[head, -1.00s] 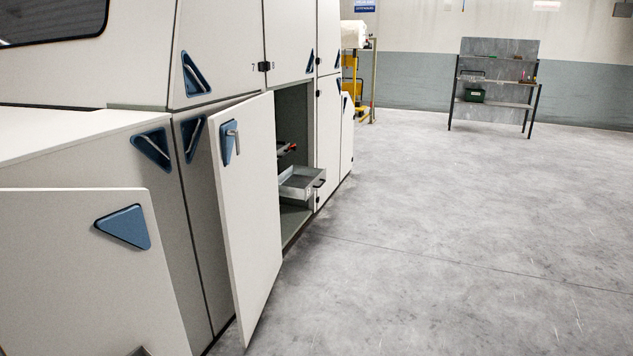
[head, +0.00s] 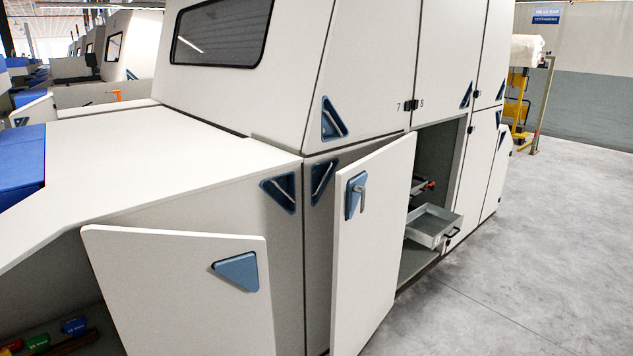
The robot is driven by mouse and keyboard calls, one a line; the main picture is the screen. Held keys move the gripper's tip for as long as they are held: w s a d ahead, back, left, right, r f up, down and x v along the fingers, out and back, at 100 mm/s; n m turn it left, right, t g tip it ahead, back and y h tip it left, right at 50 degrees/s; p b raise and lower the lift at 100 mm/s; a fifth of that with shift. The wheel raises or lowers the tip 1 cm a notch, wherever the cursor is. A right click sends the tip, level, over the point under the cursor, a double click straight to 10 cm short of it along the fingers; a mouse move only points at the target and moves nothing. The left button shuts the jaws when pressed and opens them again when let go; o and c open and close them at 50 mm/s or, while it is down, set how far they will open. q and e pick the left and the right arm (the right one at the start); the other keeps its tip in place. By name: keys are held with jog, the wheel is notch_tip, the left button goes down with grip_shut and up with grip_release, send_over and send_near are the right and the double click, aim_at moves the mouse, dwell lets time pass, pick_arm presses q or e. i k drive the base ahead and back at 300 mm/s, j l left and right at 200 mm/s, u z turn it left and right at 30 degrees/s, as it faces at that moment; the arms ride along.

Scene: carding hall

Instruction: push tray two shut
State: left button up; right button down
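A grey metal tray (head: 431,226) with a dark handle (head: 452,234) juts out of an open cabinet bay on the right part of the machine. It looks pulled well out; its number is too small to read. A second dark tray or shelf with a red item (head: 428,185) sits above it, further inside the bay. An open white door (head: 372,255) with a blue triangular latch stands in front of the bay and hides part of its inside. Neither of my grippers is in view.
Another open white panel (head: 178,290) stands at the front left, beside a compartment with coloured items (head: 73,326). The concrete floor (head: 540,260) to the right is clear. A yellow trolley (head: 517,105) stands at the back right.

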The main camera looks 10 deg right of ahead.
aim_at(429, 224)
jog(key=i+l, duration=0.25)
jog(key=l, duration=0.2)
jog(key=i+l, duration=0.3)
jog(key=l, duration=0.2)
jog(key=i+l, duration=0.25)
jog(key=l, duration=0.2)
jog(key=i+l, duration=0.3)
jog(key=l, duration=0.2)
jog(key=i+l+z, duration=0.1)
jog(key=i+l, duration=0.15)
jog(key=l, duration=0.2)
jog(key=i+l, duration=0.3)
jog(key=l, duration=0.15)
